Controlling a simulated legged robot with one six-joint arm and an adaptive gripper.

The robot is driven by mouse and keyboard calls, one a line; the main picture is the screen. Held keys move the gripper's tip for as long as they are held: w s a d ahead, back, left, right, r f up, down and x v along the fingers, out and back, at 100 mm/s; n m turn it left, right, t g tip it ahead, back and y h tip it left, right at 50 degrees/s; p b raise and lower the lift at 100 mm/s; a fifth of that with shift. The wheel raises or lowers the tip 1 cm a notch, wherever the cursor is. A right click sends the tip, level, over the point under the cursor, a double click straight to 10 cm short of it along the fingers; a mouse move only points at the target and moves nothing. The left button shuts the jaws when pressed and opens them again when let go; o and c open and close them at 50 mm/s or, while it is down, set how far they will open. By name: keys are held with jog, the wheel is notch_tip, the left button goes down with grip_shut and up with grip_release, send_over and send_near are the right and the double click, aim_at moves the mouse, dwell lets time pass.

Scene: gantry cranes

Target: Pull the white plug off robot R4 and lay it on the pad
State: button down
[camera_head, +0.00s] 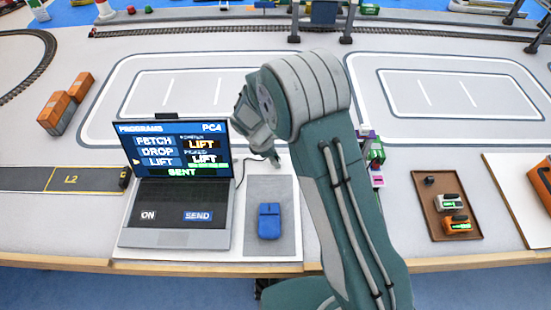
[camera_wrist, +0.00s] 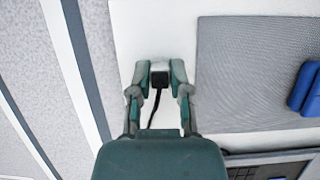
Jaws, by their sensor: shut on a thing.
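My gripper (camera_wrist: 161,74) is shut on a small cabled plug (camera_wrist: 160,79), between its two green fingertips in the wrist view. The side I see is dark, with a black cable trailing from it; I cannot make out its full colour. In the camera_head view my gripper (camera_head: 274,159) is partly visible beside my arm, which hides much of the area. The grey pad (camera_wrist: 250,40) is to the right of my gripper in the wrist view, with a blue mouse on it. It also shows in the camera_head view (camera_head: 257,190). I cannot identify robot R4.
A laptop (camera_head: 170,237) with a lit screen stands left of the pad. The blue mouse (camera_head: 269,220) takes up part of the pad. A brown tray (camera_head: 428,205) at the right holds small devices with green lights. Orange containers (camera_head: 58,113) stand at the left.

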aim_at(276, 158)
jog(key=shift+f, duration=0.1)
jog(key=c, duration=0.5)
grip_release()
notch_tip(276, 158, up, 10)
jog(key=shift+f, duration=0.1)
